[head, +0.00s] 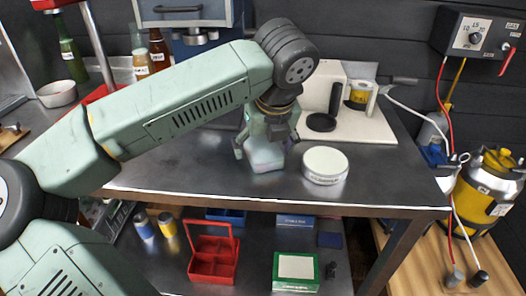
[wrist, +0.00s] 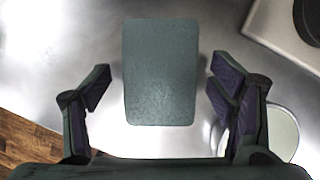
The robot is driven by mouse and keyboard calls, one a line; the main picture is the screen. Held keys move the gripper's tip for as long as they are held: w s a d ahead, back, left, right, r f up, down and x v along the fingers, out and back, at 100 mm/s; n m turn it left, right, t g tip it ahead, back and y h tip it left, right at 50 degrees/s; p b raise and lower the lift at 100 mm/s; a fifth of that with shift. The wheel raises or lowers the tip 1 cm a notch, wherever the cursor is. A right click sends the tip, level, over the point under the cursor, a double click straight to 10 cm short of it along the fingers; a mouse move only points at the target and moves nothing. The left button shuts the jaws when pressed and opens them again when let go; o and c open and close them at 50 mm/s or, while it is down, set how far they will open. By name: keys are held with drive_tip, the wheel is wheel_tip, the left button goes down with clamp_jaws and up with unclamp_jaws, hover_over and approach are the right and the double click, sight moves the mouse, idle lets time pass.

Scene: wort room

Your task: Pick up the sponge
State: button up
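The sponge (head: 265,156) is a pale block on the metal table, near its front edge. In the wrist view it is a grey-green rectangle with rounded corners (wrist: 160,72). My gripper (head: 267,146) is over the sponge from above, pointing down. In the wrist view my gripper (wrist: 160,78) is open, with one finger on each side of the sponge and a visible gap on both sides. Part of the sponge's top is hidden by the gripper in the head view.
A round white-lidded tin (head: 325,165) stands close on the right. A white board (head: 360,130) with a black disc (head: 321,122) lies behind it. Bottles (head: 141,63) stand at the back left. A lower shelf holds a red caddy (head: 213,260) and a green box (head: 296,271).

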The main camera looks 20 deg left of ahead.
sight(261, 143)
drive_tip(key=c, duration=0.8)
drive_tip(key=shift+c, duration=0.2)
drive_tip(key=shift+r+p, duration=0.2)
drive_tip(key=shift+p, duration=0.2)
drive_tip(key=shift+r+p, duration=0.15)
drive_tip(key=shift+p, duration=0.25)
drive_tip(key=shift+r+b, duration=0.1)
drive_tip(key=shift+b, duration=0.2)
wheel_tip(261, 143, up, 3)
drive_tip(key=shift+f+b, duration=0.15)
drive_tip(key=shift+b, duration=0.4)
drive_tip(key=s+a+r+b, duration=0.1)
drive_tip(key=s+a+b, duration=0.1)
drive_tip(key=s, duration=0.5)
drive_tip(key=s+a+r+b, duration=0.1)
drive_tip(key=s+a+b, duration=0.1)
drive_tip(key=s, duration=0.6)
drive_tip(key=shift+s, duration=0.3)
